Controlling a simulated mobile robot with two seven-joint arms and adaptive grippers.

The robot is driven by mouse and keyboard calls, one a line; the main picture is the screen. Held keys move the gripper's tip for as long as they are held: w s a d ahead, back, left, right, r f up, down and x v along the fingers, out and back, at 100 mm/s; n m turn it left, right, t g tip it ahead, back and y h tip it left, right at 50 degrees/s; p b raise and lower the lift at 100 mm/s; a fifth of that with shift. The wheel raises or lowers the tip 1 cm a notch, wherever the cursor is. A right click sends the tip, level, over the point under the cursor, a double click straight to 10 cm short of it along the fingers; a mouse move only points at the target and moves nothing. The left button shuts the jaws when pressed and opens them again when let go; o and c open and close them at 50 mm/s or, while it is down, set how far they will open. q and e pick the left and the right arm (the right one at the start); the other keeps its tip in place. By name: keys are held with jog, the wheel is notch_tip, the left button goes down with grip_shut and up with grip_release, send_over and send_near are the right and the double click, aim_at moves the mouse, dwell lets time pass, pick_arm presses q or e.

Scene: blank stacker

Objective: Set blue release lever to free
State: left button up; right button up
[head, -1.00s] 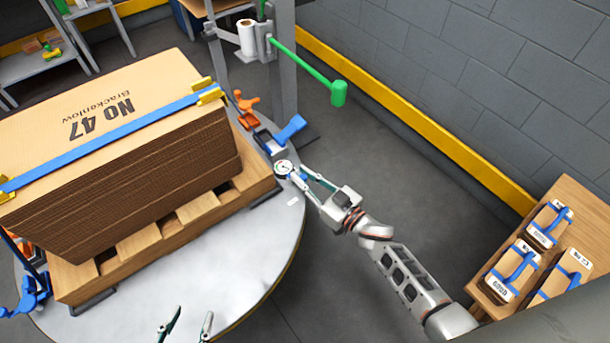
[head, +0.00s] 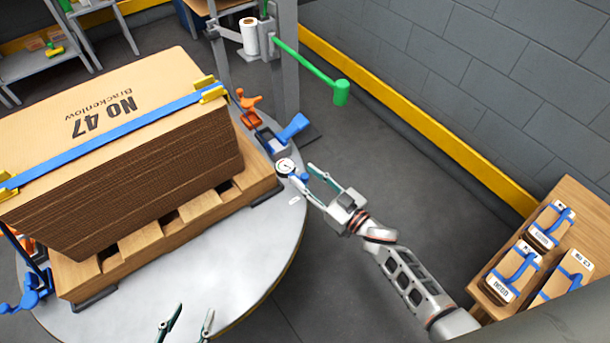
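A blue lever (head: 291,128) sticks up to the right from a blue ratchet housing at the turntable's edge, by the pallet corner. A smaller blue lever or knob (head: 304,177) sits beside a round white dial gauge (head: 285,168) just below it; which of the two is the release lever I cannot tell. My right gripper (head: 303,172) is open, its fingertips around or just over the small blue part; contact cannot be told. My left gripper (head: 188,322) is open and empty over the turntable's front, only its fingertips showing.
A strapped cardboard stack (head: 120,140) stands on a wooden pallet (head: 170,225) on the round turntable (head: 250,265). An orange lever (head: 250,108) and a green-handled arm (head: 320,75) are behind. A wooden bench (head: 575,205) with strapped packs is at right.

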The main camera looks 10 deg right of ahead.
jog(key=v, duration=1)
jog(key=shift+s+d, duration=0.2)
jog(key=shift+s, duration=0.15)
